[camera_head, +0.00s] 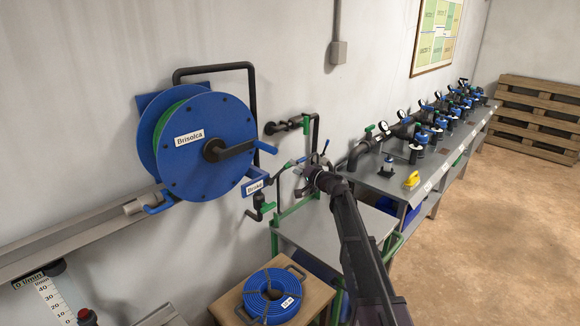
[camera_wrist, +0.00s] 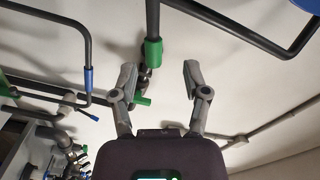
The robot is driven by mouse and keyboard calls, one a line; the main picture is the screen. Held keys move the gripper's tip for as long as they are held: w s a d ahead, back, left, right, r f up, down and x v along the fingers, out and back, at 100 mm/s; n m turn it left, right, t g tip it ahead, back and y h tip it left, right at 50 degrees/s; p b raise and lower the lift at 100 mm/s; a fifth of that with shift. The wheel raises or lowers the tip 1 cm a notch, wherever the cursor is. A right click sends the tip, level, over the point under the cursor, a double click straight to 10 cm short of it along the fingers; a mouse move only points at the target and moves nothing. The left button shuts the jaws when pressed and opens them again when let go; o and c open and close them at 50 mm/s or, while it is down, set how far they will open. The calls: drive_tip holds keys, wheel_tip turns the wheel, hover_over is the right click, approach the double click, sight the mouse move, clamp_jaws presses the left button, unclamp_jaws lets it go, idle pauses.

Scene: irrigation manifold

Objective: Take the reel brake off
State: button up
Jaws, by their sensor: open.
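The blue hose reel (camera_head: 215,165), labelled "Brisolca", is mounted on the wall at the left in the head view. A small blue "Brake" sign (camera_head: 254,187) sits at its lower right. A thin lever with a green part (camera_head: 285,168) rises to the right from beside this sign; I cannot tell its exact setting. My gripper (camera_head: 308,177) is to the right of the sign, near this lever, and partly hides what is behind it. In the wrist view my gripper (camera_wrist: 157,78) is open, its fingers apart and empty, with a green sleeve (camera_wrist: 152,52) on a dark pipe showing between them.
A green-framed metal table (camera_head: 335,235) stands below my arm. A coiled blue hose (camera_head: 271,296) lies on a wooden stand in front. Pipes with green-handled valves (camera_head: 307,125) are on the wall close to the gripper. A long manifold bench (camera_head: 400,180) runs back right. The right floor is clear.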

drive_tip(key=v, duration=0.8)
drive_tip(key=shift+s, duration=0.1)
drive_tip(key=s+d+f+n+g+h, duration=0.1)
drive_tip(key=s+f+n+g+h, duration=0.2)
drive_tip(key=s+f, duration=0.45)
drive_tip(key=s+d+f+n+g+h, duration=0.15)
drive_tip(key=s+f+g, duration=0.3)
drive_tip(key=s, duration=0.65)
drive_tip(key=s+d+f+g+h, duration=0.1)
drive_tip(key=s+d+f+h, duration=0.1)
drive_tip(key=s, duration=0.4)
drive_tip(key=s+d+f+m+g+h, duration=0.1)
drive_tip(key=s+d+f+h, duration=0.1)
drive_tip(key=s+d+h, duration=0.2)
drive_tip(key=s+d+f+g+h, duration=0.2)
drive_tip(key=s+d+h, duration=0.1)
drive_tip(key=s+d, duration=0.4)
drive_tip(key=shift+s+f, duration=0.3)
drive_tip(key=shift+s, duration=0.25)
drive_tip(key=shift+a, duration=0.1)
